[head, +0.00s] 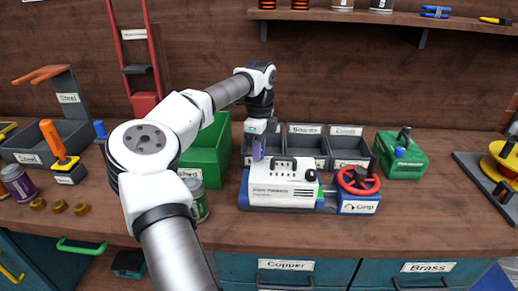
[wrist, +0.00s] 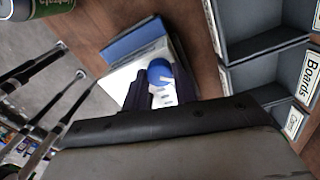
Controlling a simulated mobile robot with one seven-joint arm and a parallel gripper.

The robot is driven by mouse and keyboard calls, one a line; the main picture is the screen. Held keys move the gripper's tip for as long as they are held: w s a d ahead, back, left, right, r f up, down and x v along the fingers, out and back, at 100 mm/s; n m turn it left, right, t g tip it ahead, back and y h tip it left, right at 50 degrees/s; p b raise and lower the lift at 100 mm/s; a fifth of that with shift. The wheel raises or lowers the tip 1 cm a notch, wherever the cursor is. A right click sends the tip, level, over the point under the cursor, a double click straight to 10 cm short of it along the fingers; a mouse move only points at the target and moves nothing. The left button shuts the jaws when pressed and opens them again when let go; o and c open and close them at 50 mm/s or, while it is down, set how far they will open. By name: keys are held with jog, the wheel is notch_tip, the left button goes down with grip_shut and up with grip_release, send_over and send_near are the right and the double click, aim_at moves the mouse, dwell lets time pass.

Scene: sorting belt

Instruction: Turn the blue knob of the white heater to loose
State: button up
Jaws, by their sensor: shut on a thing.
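The white heater (head: 284,190) stands on a blue base at the middle of the bench, with a black handle on top and a black dial at its right. In the wrist view, its white body (wrist: 122,78) lies beyond my fingers. My gripper (head: 258,150) points down over the heater's back left corner. In the wrist view, my gripper (wrist: 162,88) has its two dark fingers on either side of the blue knob (wrist: 159,70) and is shut on it. The fingers hide part of the knob. The head view does not show the knob clearly, and no turn mark is readable.
A red wheel (head: 358,180) on a blue block sits just right of the heater. A green box (head: 402,160) with a black lever stands further right. Grey bins (head: 350,145) stand behind. A can (head: 197,202) is at the left. The bench front right is clear.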

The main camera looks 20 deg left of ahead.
dwell(0.4)
jog(key=o, duration=1)
jog(key=r, duration=1.4)
jog(key=shift+w+b, duration=0.25)
jog(key=shift+b, duration=0.05)
